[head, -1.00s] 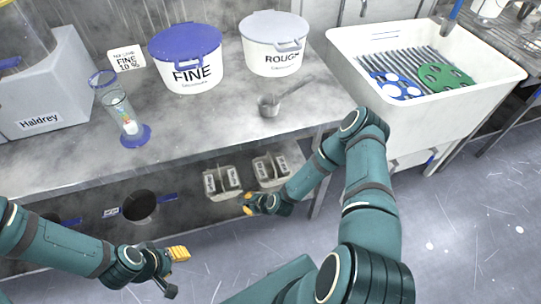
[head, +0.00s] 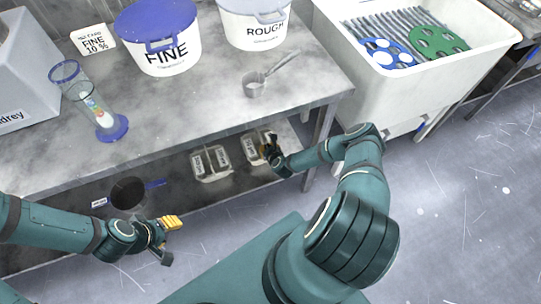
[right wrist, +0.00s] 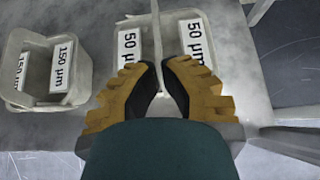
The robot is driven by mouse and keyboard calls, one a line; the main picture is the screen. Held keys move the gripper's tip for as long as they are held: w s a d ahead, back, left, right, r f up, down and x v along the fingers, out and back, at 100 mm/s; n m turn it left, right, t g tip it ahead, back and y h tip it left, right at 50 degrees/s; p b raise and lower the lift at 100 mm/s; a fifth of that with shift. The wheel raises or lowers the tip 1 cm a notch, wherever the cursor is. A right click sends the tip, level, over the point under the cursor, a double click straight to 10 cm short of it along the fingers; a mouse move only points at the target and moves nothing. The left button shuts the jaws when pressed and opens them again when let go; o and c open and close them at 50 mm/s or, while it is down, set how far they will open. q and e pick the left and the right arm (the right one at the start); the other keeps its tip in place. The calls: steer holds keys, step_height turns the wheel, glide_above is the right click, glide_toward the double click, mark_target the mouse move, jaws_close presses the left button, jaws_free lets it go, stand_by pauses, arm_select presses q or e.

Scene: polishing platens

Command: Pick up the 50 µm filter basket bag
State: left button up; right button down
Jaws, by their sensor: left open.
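The 50 µm filter basket bag (right wrist: 108,75) is a grey-white basket with two white "50 µm" labels and a thin upright handle strip between them. In the head view it sits on the lower shelf, the right of two baskets (head: 249,154). My right gripper (right wrist: 161,65) is over it, its two yellow-backed fingers close together with the handle strip between the tips. The fingers hide the near part of the basket. In the head view this gripper (head: 268,147) covers the basket's right side. My left gripper (head: 170,241) is open and empty in front of the bench.
The 150 µm basket (right wrist: 27,98) stands just left on the shelf (right wrist: 100,145). A bench leg (head: 322,135) is close to my right forearm. The bench top (head: 200,105) above holds the FINE bucket (head: 160,38), ROUGH bucket (head: 254,25) and a scoop (head: 256,85).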

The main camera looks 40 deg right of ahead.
mark_target(262, 139)
steer(key=w, duration=0.3)
steer(key=w+d+b, duration=0.1)
steer(key=w, duration=0.1)
steer(key=shift+w+d+f, duration=0.1)
steer(key=shift+w+d, duration=0.1)
steer(key=shift+w, duration=0.2)
steer(key=shift+s+f, duration=0.15)
steer(key=shift+f, duration=0.55)
